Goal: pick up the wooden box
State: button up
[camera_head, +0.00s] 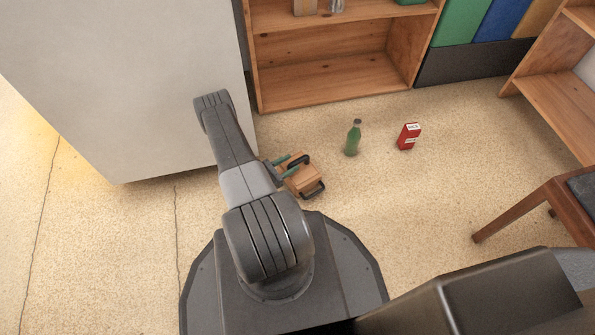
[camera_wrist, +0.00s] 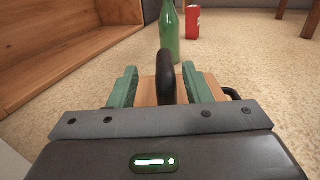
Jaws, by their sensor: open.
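The wooden box (camera_head: 304,182) is on the floor just right of my arm, with a black handle on top and another black loop at its lower right side. My gripper (camera_head: 288,165) is at the box, its green fingers over it. In the wrist view, the open fingers of my gripper (camera_wrist: 161,74) stand on either side of the black top handle (camera_wrist: 166,76), with a strip of the wooden box (camera_wrist: 148,92) between them. The gripper's body hides most of the box there. I cannot tell whether a finger touches the handle.
A green bottle (camera_head: 353,138) and a red carton (camera_head: 408,136) stand on the floor beyond the box. A wooden shelf (camera_head: 335,84) is behind them. A large pale cabinet (camera_head: 130,75) is at left, a chair (camera_head: 535,205) at right. Floor right of the box is clear.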

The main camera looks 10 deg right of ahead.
aim_at(298, 159)
jog(key=x, duration=0.1)
jog(key=b+x, duration=0.1)
jog(key=x, duration=0.1)
jog(key=shift+s+d+f, duration=0.1)
jog(key=shift+s+d, duration=0.15)
jog(key=shift+w+d, duration=0.25)
jog(key=shift+d, duration=0.2)
grip_shut()
